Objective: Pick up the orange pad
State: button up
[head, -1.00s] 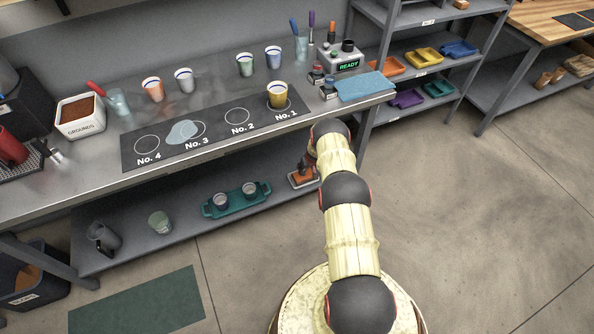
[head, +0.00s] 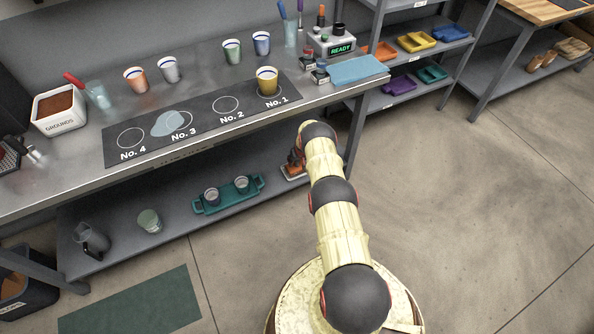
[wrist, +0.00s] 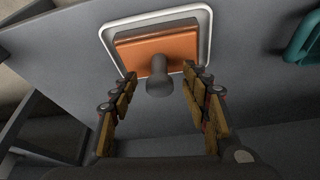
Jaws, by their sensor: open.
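The orange pad (wrist: 155,50) is a flat orange block with a grey rounded knob standing on it. It lies in a shallow white-rimmed tray (wrist: 206,27) on the lower shelf. In the head view the orange pad (head: 293,161) is partly hidden behind my arm. My gripper (wrist: 159,74) is open in the wrist view, with one finger on each side of the knob and nothing clamped. The fingertips are close to the pad's near edge; I cannot tell whether they touch it.
A teal tray (head: 227,203) with two cups is left of the pad on the lower shelf (head: 180,228). The counter above holds cups, a marked mat (head: 205,130) and a blue cloth (head: 358,69). A rack (head: 435,70) stands at right. The floor at right is clear.

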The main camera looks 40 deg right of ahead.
jog(key=shift+c, duration=1.2)
grip_shut()
